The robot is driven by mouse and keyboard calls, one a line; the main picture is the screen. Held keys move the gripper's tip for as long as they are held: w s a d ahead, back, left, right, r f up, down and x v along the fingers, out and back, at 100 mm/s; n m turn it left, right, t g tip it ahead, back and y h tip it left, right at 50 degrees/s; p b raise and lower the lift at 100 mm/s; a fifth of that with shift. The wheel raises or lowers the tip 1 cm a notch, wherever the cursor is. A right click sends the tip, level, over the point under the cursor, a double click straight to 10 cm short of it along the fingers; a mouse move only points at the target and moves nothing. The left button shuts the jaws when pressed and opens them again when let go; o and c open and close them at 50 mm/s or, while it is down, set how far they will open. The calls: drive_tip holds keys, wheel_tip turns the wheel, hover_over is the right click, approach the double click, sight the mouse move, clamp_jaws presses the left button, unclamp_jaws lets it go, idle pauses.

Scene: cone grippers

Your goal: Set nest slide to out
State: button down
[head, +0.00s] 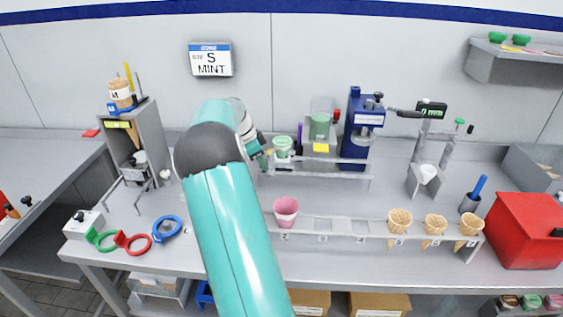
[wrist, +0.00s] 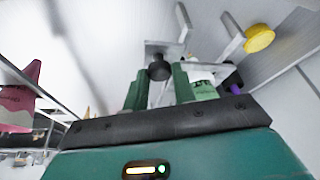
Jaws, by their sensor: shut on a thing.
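In the wrist view my gripper (wrist: 160,84) has its two green fingers on either side of a black knob (wrist: 160,68), shut on it. The knob is on a small grey plate (wrist: 158,47) with pale bars beside it, which appears to be the nest slide. How far out the slide stands I cannot tell. In the head view my gripper (head: 264,161) is at the left end of a low clear rail (head: 330,176), and my arm hides the knob. A green cup (head: 283,146) stands just right of the gripper.
A pink cup (head: 286,211) and several cones (head: 400,220) sit in the front rack (head: 345,236). A blue press (head: 362,125) stands behind the rail. Coloured rings (head: 138,243) lie at the left. A red box (head: 525,230) is at the right.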

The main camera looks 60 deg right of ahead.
drive_tip(key=shift+w+a, duration=0.4)
drive_tip(key=shift+w, duration=0.35)
drive_tip(key=shift+w+a, duration=0.4)
drive_tip(key=shift+w, duration=0.3)
drive_tip(key=c, duration=1.1)
unclamp_jaws()
drive_tip(key=shift+w+a, duration=0.15)
drive_tip(key=shift+c, duration=0.2)
drive_tip(key=v, duration=1.3)
drive_tip(key=shift+r, duration=0.45)
